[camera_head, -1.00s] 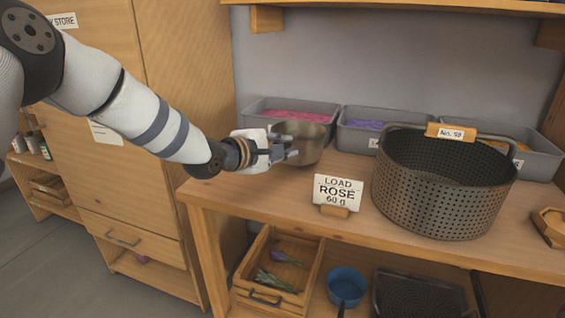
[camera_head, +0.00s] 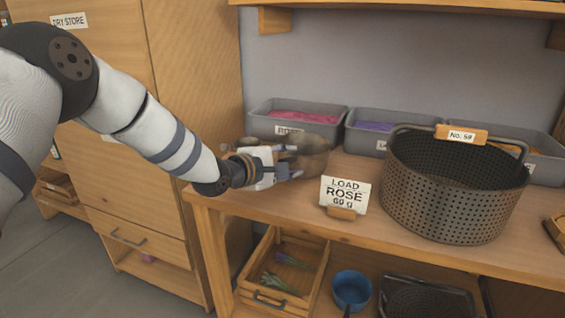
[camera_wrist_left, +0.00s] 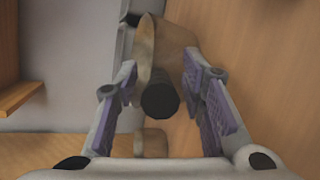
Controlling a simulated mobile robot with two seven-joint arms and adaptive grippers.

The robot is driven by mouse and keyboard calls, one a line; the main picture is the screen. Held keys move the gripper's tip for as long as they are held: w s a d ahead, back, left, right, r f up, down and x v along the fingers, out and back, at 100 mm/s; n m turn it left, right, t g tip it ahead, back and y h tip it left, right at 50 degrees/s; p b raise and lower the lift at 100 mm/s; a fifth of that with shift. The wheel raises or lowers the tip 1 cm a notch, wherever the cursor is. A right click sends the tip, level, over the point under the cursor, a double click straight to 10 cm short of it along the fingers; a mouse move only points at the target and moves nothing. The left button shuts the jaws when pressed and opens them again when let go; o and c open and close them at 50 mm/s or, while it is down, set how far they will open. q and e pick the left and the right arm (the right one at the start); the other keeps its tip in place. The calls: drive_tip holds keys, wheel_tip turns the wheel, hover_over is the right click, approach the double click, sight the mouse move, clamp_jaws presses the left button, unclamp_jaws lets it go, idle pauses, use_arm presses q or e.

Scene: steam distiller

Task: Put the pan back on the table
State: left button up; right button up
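The pan (camera_head: 314,160) is a small brassy metal bowl with a dark handle. It is at the left end of the wooden table (camera_head: 300,205), in front of the rose bin, and looks set down on the tabletop, close to upright. My left gripper (camera_head: 284,172) is at its near left side. In the left wrist view the pan (camera_wrist_left: 175,45) is straight ahead, and its dark handle (camera_wrist_left: 160,99) points at the camera between the fingers. The fingers (camera_wrist_left: 162,85) are apart, with a gap on each side of the handle. My right gripper is not seen.
The rose bin (camera_head: 270,130) and other grey bins line the wall. A "LOAD ROSE 60 g" card (camera_head: 345,193) stands right of the pan, and a large perforated basket (camera_head: 450,205) beyond it. A crate (camera_head: 262,292) and blue pot (camera_head: 352,288) are below.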

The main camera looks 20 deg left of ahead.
use_arm(q)
drive_tip(key=p+v, duration=0.2)
drive_tip(key=v, duration=1)
drive_tip(key=s+d+f+m+g+y, duration=0.25)
drive_tip(key=s+f+m+g, duration=0.65)
drive_tip(key=s+f, duration=1.65)
drive_tip(key=s+f+m+g+y, duration=0.1)
drive_tip(key=s+m+g, duration=0.3)
drive_tip(key=s, duration=0.8)
drive_tip(key=s+a+f+m+g+y, duration=0.1)
drive_tip(key=s+f+m+g, duration=0.3)
drive_tip(key=s, duration=0.9)
drive_tip(key=shift+s+a+f, duration=0.25)
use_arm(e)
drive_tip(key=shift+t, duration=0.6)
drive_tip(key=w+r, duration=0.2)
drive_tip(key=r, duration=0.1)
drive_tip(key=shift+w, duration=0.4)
